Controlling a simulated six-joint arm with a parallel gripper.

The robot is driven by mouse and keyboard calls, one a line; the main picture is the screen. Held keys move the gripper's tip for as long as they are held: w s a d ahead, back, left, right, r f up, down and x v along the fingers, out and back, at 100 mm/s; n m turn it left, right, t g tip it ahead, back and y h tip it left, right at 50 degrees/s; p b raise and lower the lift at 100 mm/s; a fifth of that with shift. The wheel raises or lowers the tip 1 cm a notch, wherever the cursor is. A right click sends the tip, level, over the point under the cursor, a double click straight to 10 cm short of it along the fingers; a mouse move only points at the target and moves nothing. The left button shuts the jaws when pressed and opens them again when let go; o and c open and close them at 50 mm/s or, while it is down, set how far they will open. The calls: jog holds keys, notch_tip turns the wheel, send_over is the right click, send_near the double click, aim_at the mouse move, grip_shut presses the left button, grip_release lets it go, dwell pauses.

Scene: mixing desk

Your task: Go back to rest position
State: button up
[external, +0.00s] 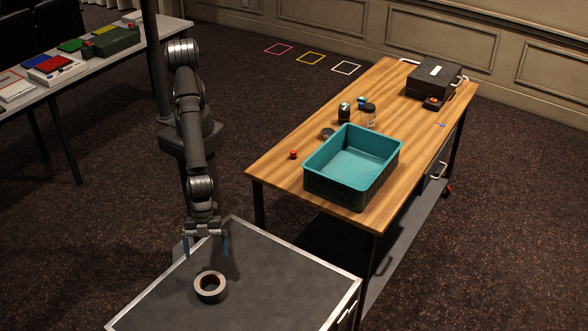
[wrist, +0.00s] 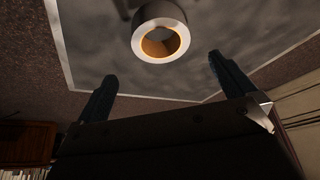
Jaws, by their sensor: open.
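My gripper (external: 206,245) hangs over the back-left edge of a low grey-topped cabinet (external: 280,275), with its two blue fingers spread and nothing between them. In the wrist view my gripper (wrist: 165,85) shows its fingers wide apart. A roll of tape (external: 210,287) lies flat on the cabinet top, in front of the gripper and apart from it. The roll also shows in the wrist view (wrist: 160,32), beyond the fingertips.
A wooden desk (external: 270,175) at the right bears a teal bin (external: 352,165), several jars, a small red-capped item (external: 293,154) and a black case (external: 432,80). A table (external: 60,80) at the left holds boxes. Coloured square outlines (external: 311,58) lie on the floor.

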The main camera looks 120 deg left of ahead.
aim_at(210, 281)
jog(key=x, duration=1.2)
jog(key=shift+f, duration=0.2)
jog(key=shift+r, duration=0.15)
